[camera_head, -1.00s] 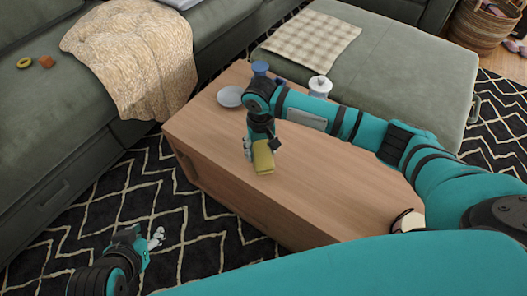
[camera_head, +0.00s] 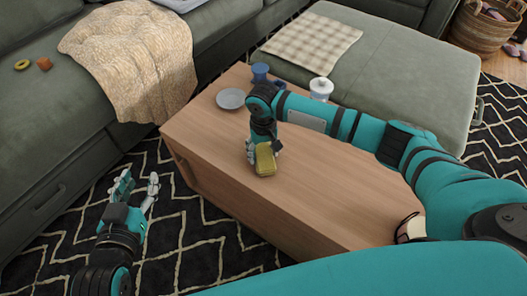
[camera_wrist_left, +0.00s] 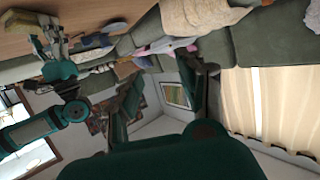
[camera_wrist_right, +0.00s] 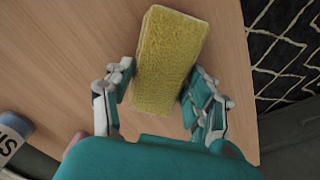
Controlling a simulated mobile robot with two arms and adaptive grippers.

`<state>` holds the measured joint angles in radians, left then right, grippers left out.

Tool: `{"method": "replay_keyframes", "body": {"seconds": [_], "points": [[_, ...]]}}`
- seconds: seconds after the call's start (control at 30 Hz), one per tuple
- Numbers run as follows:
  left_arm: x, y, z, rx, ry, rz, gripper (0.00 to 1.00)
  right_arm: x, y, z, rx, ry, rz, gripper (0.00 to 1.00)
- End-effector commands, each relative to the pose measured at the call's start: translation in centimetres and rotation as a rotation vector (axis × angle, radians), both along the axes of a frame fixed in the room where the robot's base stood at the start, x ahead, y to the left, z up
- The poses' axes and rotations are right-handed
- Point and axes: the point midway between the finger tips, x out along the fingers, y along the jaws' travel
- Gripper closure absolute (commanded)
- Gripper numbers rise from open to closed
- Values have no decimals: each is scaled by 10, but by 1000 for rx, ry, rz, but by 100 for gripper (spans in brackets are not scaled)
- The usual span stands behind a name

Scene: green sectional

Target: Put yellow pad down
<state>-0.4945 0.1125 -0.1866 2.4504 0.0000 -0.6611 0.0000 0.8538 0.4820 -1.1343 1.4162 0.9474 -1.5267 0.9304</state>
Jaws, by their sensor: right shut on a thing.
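The yellow pad (camera_head: 265,158) is in my right gripper (camera_head: 263,146), at the near side of the wooden coffee table (camera_head: 330,190). In the right wrist view the pad (camera_wrist_right: 170,55) is a thick yellow block between the two fingers (camera_wrist_right: 158,95), with bare table top behind it. I cannot tell whether the pad touches the table. My left gripper (camera_head: 138,188) is empty, with its fingers apart, over the rug left of the table. Its spread fingers also show in the left wrist view (camera_wrist_left: 165,95).
A cream-and-dark object (camera_head: 410,228) sits at the near right. The table's middle is clear.

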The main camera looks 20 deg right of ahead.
Motion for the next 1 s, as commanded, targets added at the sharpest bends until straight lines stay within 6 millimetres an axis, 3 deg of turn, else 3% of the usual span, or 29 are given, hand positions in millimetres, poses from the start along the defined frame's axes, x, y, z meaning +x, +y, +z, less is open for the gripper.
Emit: {"method": "replay_keyframes", "body": {"seconds": [0.27,0.3,0.47,0.87,1.0], "points": [[-2,1,-4,6,26,2,60,0,0,-2,0,1,0,70],[-2,1,-5,7,31,2,60,0,0,-2,0,0,0,41],[-2,1,-5,7,30,2,60,0,0,-2,0,0,0,21],[-1,1,0,2,6,1,60,0,0,3,0,-1,1,21],[-13,7,-21,33,141,9,60,0,0,17,0,0,1,21]]}}
